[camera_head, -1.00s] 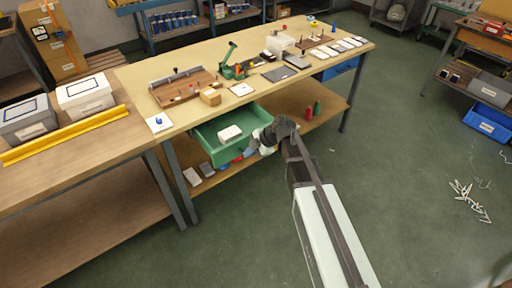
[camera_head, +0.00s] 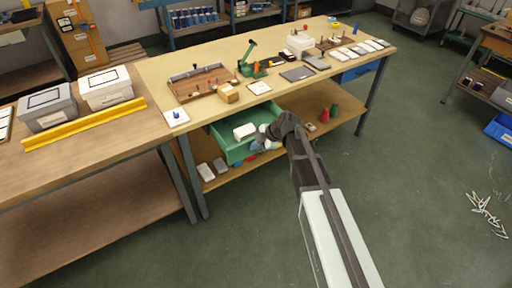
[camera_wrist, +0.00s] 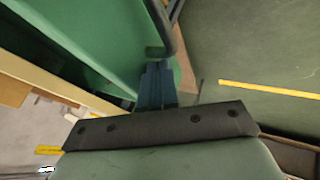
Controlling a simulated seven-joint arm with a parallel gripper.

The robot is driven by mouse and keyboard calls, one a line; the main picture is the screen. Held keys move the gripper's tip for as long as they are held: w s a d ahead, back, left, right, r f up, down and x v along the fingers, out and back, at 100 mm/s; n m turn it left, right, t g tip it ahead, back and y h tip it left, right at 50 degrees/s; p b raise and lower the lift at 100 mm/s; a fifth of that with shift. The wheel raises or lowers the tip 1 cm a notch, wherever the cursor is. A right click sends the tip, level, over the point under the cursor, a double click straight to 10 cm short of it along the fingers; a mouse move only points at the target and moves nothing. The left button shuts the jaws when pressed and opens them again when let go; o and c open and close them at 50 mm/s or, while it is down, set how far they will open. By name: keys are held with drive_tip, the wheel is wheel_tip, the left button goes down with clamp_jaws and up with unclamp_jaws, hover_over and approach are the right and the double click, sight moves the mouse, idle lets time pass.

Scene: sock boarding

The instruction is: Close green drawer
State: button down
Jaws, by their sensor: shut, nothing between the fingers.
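The green drawer (camera_head: 230,148) hangs open under the front edge of the beige workbench (camera_head: 215,112), with a white block (camera_head: 245,131) inside it. In the wrist view, a smooth green drawer panel (camera_wrist: 95,35) fills the upper left, with a dark curved bar, likely its handle, beside it (camera_wrist: 163,28). My gripper (camera_head: 262,143) is at the front right of the drawer. Its blue-grey fingers (camera_wrist: 157,80) are together and empty, close to the green panel. I cannot tell whether they touch it.
A lower shelf (camera_head: 335,98) under the bench holds red and green bottles (camera_head: 329,113) and pale boxes (camera_head: 206,172). A blue drawer (camera_head: 358,72) sits at the bench's right. A second table (camera_head: 90,155) stands at left.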

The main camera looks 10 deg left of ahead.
drive_tip(key=w+a, duration=1)
drive_tip(key=shift+w, duration=0.15)
